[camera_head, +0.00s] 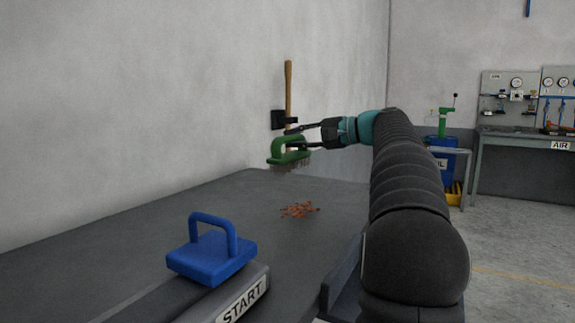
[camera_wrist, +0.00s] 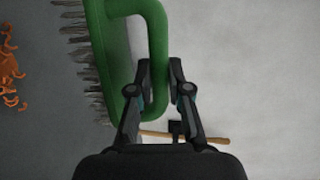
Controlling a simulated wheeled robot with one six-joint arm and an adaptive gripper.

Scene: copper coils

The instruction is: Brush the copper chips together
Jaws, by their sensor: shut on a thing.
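My gripper (camera_head: 293,138) is shut on the handle of a green brush (camera_head: 287,157) with grey bristles, held in the air above the far part of the dark table. In the wrist view the fingers (camera_wrist: 166,88) close on the green handle, and the bristles (camera_wrist: 85,45) point left. The copper chips (camera_head: 299,210) lie in a small loose heap on the table, below and nearer than the brush. They also show at the left edge of the wrist view (camera_wrist: 9,70). The brush is apart from the chips.
A blue block with a handle (camera_head: 211,256) stands at the near table edge beside a START label (camera_head: 241,302). A wooden-handled tool (camera_head: 288,90) hangs in a black wall holder (camera_head: 279,119) behind the brush. The dark table (camera_head: 130,240) is bare left of the chips.

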